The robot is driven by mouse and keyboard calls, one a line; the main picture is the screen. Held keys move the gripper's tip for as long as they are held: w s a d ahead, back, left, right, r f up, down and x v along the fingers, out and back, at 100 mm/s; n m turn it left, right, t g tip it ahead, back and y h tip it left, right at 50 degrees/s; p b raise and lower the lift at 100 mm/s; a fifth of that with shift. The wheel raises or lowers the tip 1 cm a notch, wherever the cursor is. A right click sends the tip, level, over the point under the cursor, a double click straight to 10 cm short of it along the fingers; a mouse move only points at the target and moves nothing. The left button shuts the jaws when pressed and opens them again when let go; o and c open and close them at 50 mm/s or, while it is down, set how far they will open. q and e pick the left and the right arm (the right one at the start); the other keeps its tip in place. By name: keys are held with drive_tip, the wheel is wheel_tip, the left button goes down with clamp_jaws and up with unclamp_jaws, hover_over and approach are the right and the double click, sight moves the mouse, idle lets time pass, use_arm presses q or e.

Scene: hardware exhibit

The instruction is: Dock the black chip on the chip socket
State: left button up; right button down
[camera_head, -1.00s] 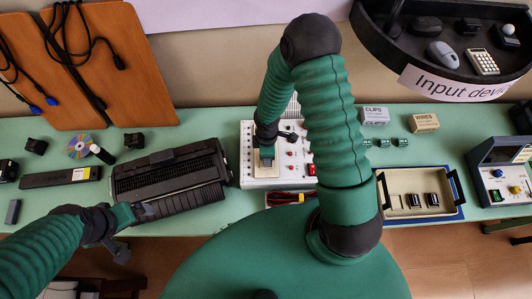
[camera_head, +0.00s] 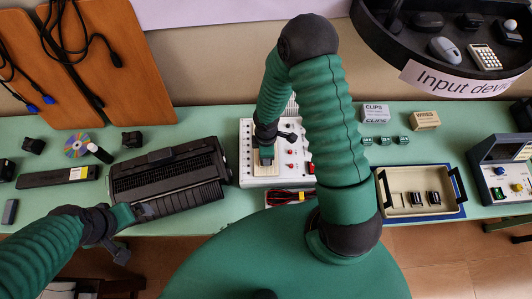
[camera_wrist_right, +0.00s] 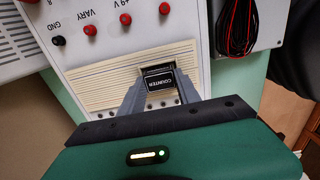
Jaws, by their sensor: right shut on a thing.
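The black chip (camera_wrist_right: 160,84), labelled COUNTER, is between the fingers of my right gripper (camera_wrist_right: 160,95) in the right wrist view. The gripper is shut on it. The chip is over the cream ribbed board (camera_wrist_right: 105,88) on the white panel, at a dark rectangular edge that may be the chip socket (camera_wrist_right: 156,69). The chip and fingers hide most of that spot, and I cannot tell whether the chip is seated. In the head view my right gripper (camera_head: 266,157) points down at the panel. My left gripper (camera_head: 133,233) has its fingers apart and is empty, in front of the black printer-like unit.
The white panel (camera_head: 247,135) carries red knobs. The black unit (camera_head: 170,180) lies to its left. Red and black wires (camera_wrist_right: 237,27) lie in a tray beside the panel. A cream tray (camera_head: 390,188) with a few chips stands to the right, near small boxes (camera_head: 375,114).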

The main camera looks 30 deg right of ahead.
drive_tip(key=shift+f, duration=0.2)
drive_tip(key=c, duration=1.1)
unclamp_jaws()
drive_tip(key=shift+c, duration=0.2)
drive_tip(key=shift+r, duration=0.1)
wheel_tip(320, 180, up, 11)
drive_tip(key=p, duration=1)
